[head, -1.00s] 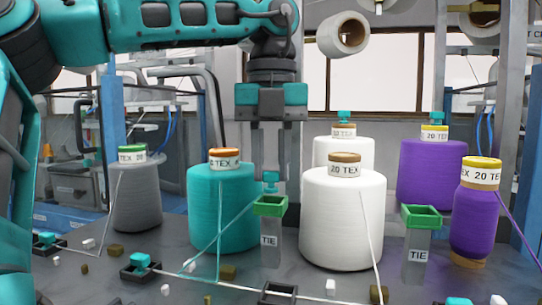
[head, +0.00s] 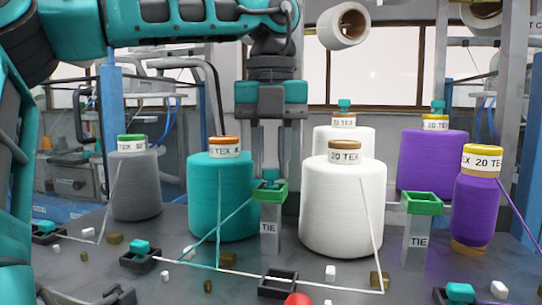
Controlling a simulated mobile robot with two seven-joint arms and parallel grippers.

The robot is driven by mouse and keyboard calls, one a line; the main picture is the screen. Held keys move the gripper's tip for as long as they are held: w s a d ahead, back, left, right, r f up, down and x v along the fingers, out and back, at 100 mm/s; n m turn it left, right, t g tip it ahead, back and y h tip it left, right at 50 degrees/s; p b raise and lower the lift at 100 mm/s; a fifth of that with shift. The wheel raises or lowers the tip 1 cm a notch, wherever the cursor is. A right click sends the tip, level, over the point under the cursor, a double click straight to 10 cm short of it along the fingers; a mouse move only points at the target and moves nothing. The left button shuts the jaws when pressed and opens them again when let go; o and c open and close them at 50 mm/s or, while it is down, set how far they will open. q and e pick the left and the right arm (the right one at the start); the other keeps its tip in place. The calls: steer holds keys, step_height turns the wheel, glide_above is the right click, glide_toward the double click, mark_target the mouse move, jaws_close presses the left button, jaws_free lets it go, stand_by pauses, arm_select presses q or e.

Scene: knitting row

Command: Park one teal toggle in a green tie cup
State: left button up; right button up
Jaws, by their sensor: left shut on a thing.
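My left gripper (head: 270,170) points straight down over the left green tie cup (head: 269,198), which stands on a grey post marked TIE. It is shut on a small teal toggle (head: 270,174), which is at the cup's mouth; its lower part seems within the rim, but I cannot tell whether it touches the bottom. A second green tie cup (head: 422,206) stands to the right and looks empty. Other teal toggles sit in dark trays at the left (head: 45,227) and front left (head: 139,247), and at the front right (head: 460,292). My right gripper is out of view.
A teal yarn cone (head: 222,195) stands close left of the cup and a white cone (head: 343,210) close right. Grey (head: 135,186) and purple (head: 475,208) cones stand farther out. An empty dark tray (head: 278,284) and a red round thing (head: 297,299) are in front.

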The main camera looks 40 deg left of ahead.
arm_select(q)
steer(key=shift+f, duration=0.25)
steer(key=o, duration=0.9)
steer(key=shift+r, duration=0.1)
step_height(320, 180, up, 12)
steer(key=p, duration=0.1)
stand_by(0.7)
